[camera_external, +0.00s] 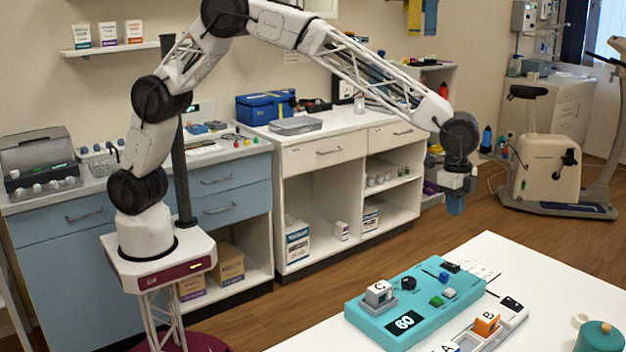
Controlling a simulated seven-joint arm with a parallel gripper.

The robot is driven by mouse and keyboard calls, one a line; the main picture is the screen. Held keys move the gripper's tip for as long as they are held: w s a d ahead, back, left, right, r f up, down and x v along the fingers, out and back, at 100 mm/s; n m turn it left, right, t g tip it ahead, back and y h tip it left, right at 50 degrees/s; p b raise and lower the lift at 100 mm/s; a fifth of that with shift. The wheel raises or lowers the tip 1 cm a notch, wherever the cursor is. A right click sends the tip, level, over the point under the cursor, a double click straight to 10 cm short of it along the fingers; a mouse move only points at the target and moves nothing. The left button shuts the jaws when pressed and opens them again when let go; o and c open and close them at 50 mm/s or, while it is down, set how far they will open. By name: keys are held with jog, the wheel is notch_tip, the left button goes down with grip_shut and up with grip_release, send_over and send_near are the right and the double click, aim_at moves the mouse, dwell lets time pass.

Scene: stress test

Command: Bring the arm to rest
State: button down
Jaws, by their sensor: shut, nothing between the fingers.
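My arm is stretched out to the right from its base at the left, with the elbow high. My gripper (456,203) hangs down at the arm's end, shut and empty, in the air above and behind the white table (560,275). It is apart from everything on the table. The fingertips are small and hard to make out in this view.
On the table lie a teal device (410,320) with a display reading 60, a grey-white block C (379,292), an orange block B (486,324) and a teal round container (599,337). Cabinets (330,150) stand behind. An exercise bike (540,160) stands at the right.

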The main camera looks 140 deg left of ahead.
jog(key=shift+d, duration=0.1)
jog(key=s+d+r, duration=0.6)
jog(key=d, duration=0.5)
jog(key=s+d+r, duration=0.5)
jog(key=s+d, duration=0.2)
jog(key=d, duration=0.4)
jog(key=s+d+r, duration=0.6)
jog(key=d, duration=0.5)
jog(key=s+d+t, duration=0.1)
jog(key=s+d, duration=0.5)
jog(key=s, duration=0.3)
jog(key=s+d, duration=0.6)
jog(key=s, duration=0.3)
jog(key=s+d+f, duration=0.2)
jog(key=s+d, duration=0.1)
jog(key=s, duration=0.5)
jog(key=s+d+f, duration=0.3)
jog(key=s, duration=0.5)
jog(key=shift+s+d+t, duration=0.3)
jog(key=shift+t, duration=0.1)
